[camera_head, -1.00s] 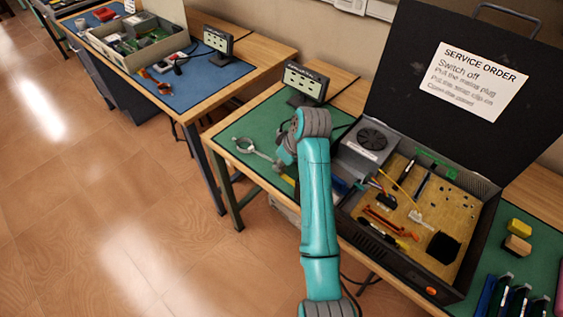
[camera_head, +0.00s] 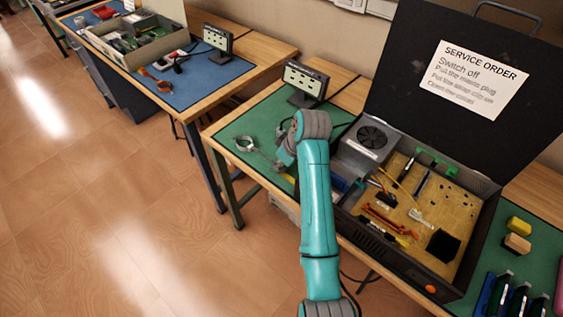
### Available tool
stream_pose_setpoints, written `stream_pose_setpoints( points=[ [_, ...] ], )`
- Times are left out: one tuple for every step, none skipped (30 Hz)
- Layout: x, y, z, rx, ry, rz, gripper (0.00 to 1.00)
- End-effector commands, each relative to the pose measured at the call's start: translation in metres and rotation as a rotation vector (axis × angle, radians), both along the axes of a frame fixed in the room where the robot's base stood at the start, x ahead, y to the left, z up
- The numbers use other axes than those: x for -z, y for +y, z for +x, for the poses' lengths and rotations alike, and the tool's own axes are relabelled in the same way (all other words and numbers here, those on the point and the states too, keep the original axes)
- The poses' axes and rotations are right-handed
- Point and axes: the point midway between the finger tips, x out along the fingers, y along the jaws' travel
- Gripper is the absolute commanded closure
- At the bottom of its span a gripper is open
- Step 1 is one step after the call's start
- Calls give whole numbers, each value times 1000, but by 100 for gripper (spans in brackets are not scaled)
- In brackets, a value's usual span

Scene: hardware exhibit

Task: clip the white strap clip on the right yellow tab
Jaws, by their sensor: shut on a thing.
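My gripper (camera_head: 284,157) is over the left part of the green mat, left of the open black case. My own wrist covers most of it. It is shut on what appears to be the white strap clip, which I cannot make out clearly. A pale grey-white loop (camera_head: 245,144), looking like the strap's band, lies on the mat left of the gripper. A small yellow piece (camera_head: 288,179) shows just below the gripper, near the mat's front edge; I cannot tell whether it is a tab. No pair of yellow tabs can be made out.
The open case (camera_head: 462,288) holds a fan unit (camera_head: 371,139) and loose parts. Its raised lid (camera_head: 410,60) bears a service order sheet (camera_head: 473,75). A small display (camera_head: 305,80) stands behind the gripper. Yellow and tan blocks (camera_head: 518,226) lie right of the case.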

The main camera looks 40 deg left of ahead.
Motion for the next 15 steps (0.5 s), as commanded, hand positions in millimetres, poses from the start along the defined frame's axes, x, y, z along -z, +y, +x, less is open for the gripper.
stream_pose_setpoints(
  points=[
    [1, 0, 0, 0, 0, 0, 95],
    [1, 0, 0, 0, 0, 0, 95],
    [2, 0, 0, 0, 0, 0, 95],
    [2, 0, 0, 0, 0, 0, 95],
    [3, 0, 0, 0, 0, 0, 95],
    [3, 0, 0, 0, 0, 0, 95],
    [3, 0, 0, 0, 0, 0, 95],
    [4, 0, 0, 0, 0, 0, 95],
    [4, 0, 0, 0, 0, 0, 95],
    [5, 0, 0, 0, 0, 0, 95],
    [5, 0, 0, 0, 0, 0, 95],
    [6, 0, 0, 0, 0, 0, 95],
    [6, 0, 0, 0, 0, 0, 95],
    [6, 0, 0, 0, 0, 0, 95],
    [7, 0, 0, 0, 0, 0, 95]
  ],
)
